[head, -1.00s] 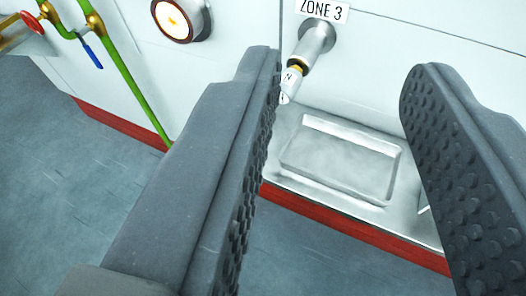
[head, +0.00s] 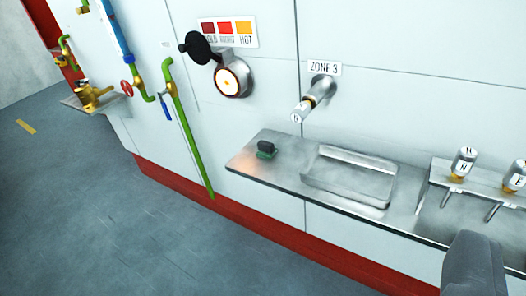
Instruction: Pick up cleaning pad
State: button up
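Only one grey fingertip of my gripper (head: 475,268) shows, at the lower right edge of the view. The other finger is out of frame, so its opening cannot be seen. Nothing is seen held.
A shallow tray (head: 318,184) sits right of the pad. Further right is a rack (head: 437,180) with several labelled cylinders. A ZONE 3 nozzle (head: 318,92) juts above the shelf. Green pipe (head: 190,135) and a round lamp (head: 229,82) are left. Floor (head: 110,215) is clear.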

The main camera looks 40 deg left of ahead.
aim_at(267, 150)
jog(key=u, duration=0.25)
jog(key=i, duration=1.35)
jog(key=z, duration=0.05)
